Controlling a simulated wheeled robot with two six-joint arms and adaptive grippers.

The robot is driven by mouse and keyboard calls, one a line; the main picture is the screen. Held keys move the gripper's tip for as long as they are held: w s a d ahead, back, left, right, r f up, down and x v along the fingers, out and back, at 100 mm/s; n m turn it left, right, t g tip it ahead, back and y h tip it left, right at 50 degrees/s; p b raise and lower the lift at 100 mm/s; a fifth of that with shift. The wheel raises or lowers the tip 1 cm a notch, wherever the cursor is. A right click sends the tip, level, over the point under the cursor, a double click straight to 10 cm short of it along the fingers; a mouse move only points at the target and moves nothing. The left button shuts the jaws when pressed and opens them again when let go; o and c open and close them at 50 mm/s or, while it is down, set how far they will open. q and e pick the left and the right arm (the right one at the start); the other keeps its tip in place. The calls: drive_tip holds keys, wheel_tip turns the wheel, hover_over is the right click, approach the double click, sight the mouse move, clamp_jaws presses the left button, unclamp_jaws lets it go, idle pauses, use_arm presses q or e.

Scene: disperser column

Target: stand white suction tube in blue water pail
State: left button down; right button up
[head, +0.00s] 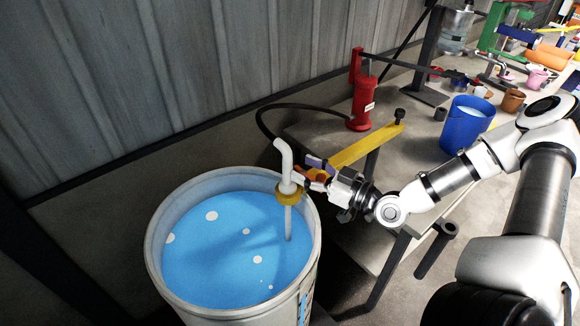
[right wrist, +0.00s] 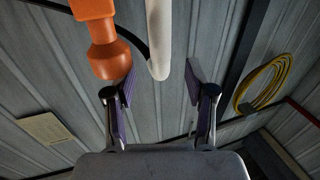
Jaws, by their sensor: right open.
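The white suction tube (head: 285,158) stands upright in the drum of blue liquid (head: 157,238), with a brass-coloured collar (head: 289,196) and its thin lower end dipping into the liquid. My right gripper (head: 308,170) is open close beside the tube's upper part, coming from the right. In the right wrist view the tube (right wrist: 158,38) shows ahead, between the lines of the open fingers (right wrist: 160,95); contact cannot be told. An orange part (right wrist: 103,45) is left of the tube there. My left gripper is not in view.
A red pump (head: 361,103) with a black hose (head: 266,112) stands behind the drum. A yellow bar (head: 365,147) passes just behind my gripper. A brown pot (head: 513,100) and several other items are beyond the pail. A corrugated wall (head: 110,80) is at left.

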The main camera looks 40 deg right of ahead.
sight(292, 163)
drive_tip(key=shift+w+a+f+b, duration=0.1)
drive_tip(key=shift+w+a+b, duration=0.1)
drive_tip(key=shift+w+b, duration=0.4)
drive_tip(key=x, duration=0.4)
drive_tip(key=shift+w+a, duration=0.2)
drive_tip(key=shift+s+d, duration=0.2)
drive_tip(key=shift+s, duration=0.05)
drive_tip(key=shift+w+a, duration=0.15)
drive_tip(key=shift+w, duration=0.1)
clamp_jaws()
drive_tip(key=c, duration=0.9)
unclamp_jaws()
drive_tip(key=shift+s, duration=0.1)
clamp_jaws()
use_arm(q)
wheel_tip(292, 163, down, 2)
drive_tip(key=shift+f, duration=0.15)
use_arm(e)
drive_tip(key=shift+r, duration=0.25)
